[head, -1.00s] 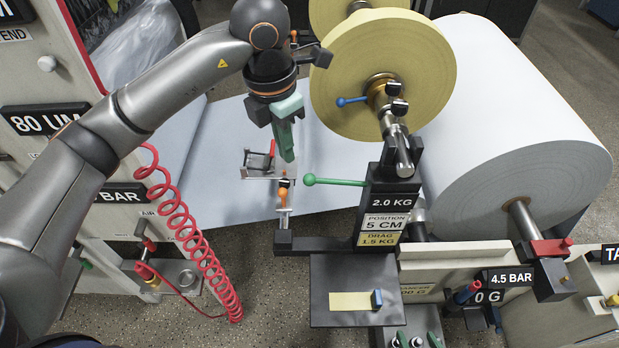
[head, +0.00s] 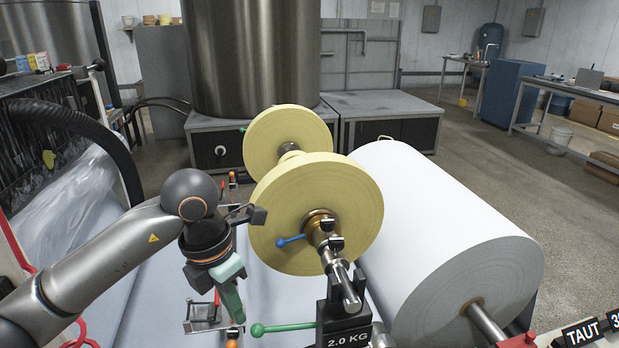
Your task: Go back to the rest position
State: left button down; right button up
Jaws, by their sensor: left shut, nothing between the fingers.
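My left gripper (head: 234,306) hangs from the left arm with its green fingers pointing down. It is shut and empty. It is left of the yellow tape roll (head: 335,208) and above a small metal fixture with a red lever (head: 215,303). The lever with the green knob (head: 257,330) is just right of the fingertips in the picture; I cannot tell the gap in depth. My right gripper is not in view.
A second yellow roll (head: 270,135) sits behind the first. A large white paper roll (head: 430,225) fills the right side. A steel tank (head: 250,60) on grey cabinets stands behind. Open floor (head: 570,210) lies at the right.

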pick_arm(q)
jog(key=s+d+g+h+p, duration=0.1)
jog(key=s+d+g+h, duration=0.2)
jog(key=s+d+h, duration=0.35)
jog(key=s+d+g+h+p, duration=0.1)
jog(key=s+d+g+h, duration=0.2)
jog(key=d, duration=0.6)
notch_tip(320, 180, up, 7)
jog(key=w+d+n+t+h, duration=0.2)
jog(key=d+n+t+h, duration=0.15)
jog(key=n+h, duration=0.5)
jog(key=w+a+f+n+t+y+p, duration=0.15)
jog(key=w+a+n+t, duration=0.25)
jog(key=n+t, duration=0.4)
jog(key=w+a+f+n+t+y+p, duration=0.1)
jog(key=w+a+f+n+t, duration=0.2)
jog(key=n+t, duration=0.55)
jog(key=a+f+n+t+y, duration=0.2)
jog(key=a+f+n+y, duration=0.55)
jog(key=f+n, duration=0.2)
jog(key=s+a+f+n+g+y, duration=0.3)
jog(key=s+f, duration=0.4)
jog(key=f, duration=0.2)
jog(key=s+a+f+n+g+y+p, duration=0.1)
jog(key=s+a+f+n+g+y, duration=0.2)
jog(key=s+f, duration=0.4)
notch_tip(320, 180, down, 4)
jog(key=shift+s+a+r+n+g+y, duration=0.2)
jog(key=shift+s+a+n+g+y, duration=0.25)
jog(key=shift+g, duration=0.25)
